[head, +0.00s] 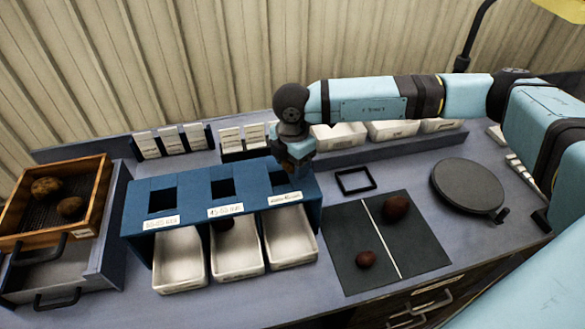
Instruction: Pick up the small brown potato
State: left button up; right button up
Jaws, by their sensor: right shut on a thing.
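Two brown potatoes lie in the wooden tray at the left: one farther back (46,187) and one nearer and to its right (71,207). I cannot tell which one counts as small. My right gripper (296,164) points down at the right-hand opening of the blue grader box (137,193). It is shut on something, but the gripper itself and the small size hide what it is. My left gripper is not in view.
Two reddish potatoes lie on a dark divided mat (343,225), larger (397,207) and smaller (366,259). A round black plate (467,186) stands right.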

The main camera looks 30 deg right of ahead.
notch_tip(320, 180, up, 18)
jog(key=b, duration=0.3)
